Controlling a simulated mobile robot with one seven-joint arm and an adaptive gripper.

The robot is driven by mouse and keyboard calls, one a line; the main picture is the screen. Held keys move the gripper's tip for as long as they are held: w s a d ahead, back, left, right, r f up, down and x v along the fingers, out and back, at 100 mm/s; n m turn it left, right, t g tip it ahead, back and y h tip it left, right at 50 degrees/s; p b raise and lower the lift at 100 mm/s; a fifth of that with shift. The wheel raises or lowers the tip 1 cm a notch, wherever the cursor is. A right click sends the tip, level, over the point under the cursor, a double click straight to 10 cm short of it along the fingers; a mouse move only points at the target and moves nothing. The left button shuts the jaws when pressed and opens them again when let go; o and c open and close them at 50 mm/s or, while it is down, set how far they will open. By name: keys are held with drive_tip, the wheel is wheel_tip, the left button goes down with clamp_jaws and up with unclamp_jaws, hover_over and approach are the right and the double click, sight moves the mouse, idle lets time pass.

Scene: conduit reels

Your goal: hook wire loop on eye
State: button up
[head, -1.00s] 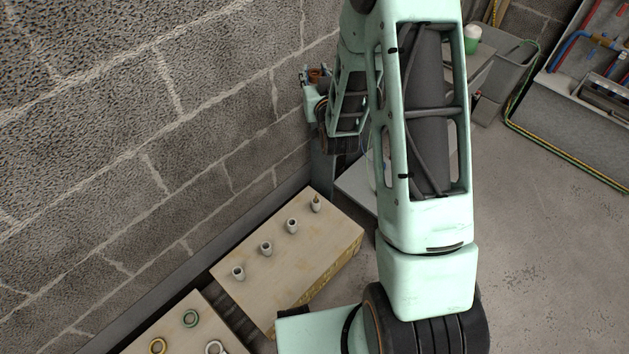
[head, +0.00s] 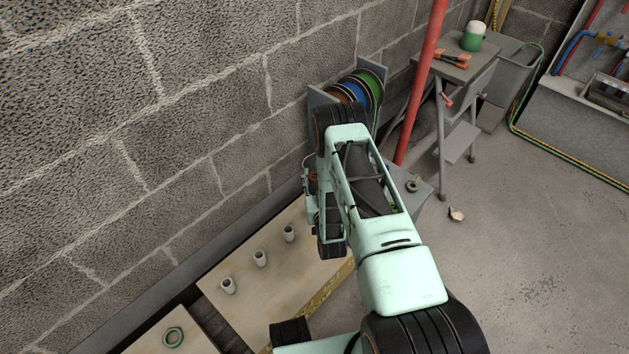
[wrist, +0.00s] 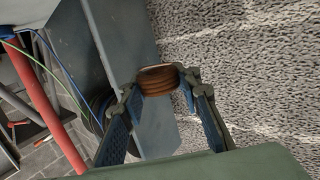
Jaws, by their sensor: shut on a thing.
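My gripper (wrist: 161,84) is shut on a brown, ribbed, coil-like piece (wrist: 157,79) in the wrist view. The fingers press on it from both sides, and it is held in front of a grey panel. In the head view the gripper is small and partly hidden behind my arm, near the wall. A blue wire (wrist: 70,76) and a green wire (wrist: 48,66) hang at the left of the wrist view, apart from the fingers. I cannot make out a wire loop or the eye for certain.
A rack of coloured reels (head: 368,88) stands by the wall beyond my arm. A red pole (head: 418,85) and a grey step stand (head: 457,68) are to its right. A wooden block (head: 225,313) with several grey fittings is below. The floor at right is mostly clear.

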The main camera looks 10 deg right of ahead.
drive_tip(key=shift+f+b, duration=2.2)
drive_tip(key=shift+f, duration=0.95)
drive_tip(key=shift+f, duration=1.1)
drive_tip(key=shift+f, duration=0.3)
drive_tip(key=shift+f, duration=2.5)
drive_tip(key=shift+f, duration=0.1)
drive_tip(key=o, duration=1.2)
drive_tip(key=shift+c, duration=0.2)
drive_tip(key=shift+o, duration=0.7)
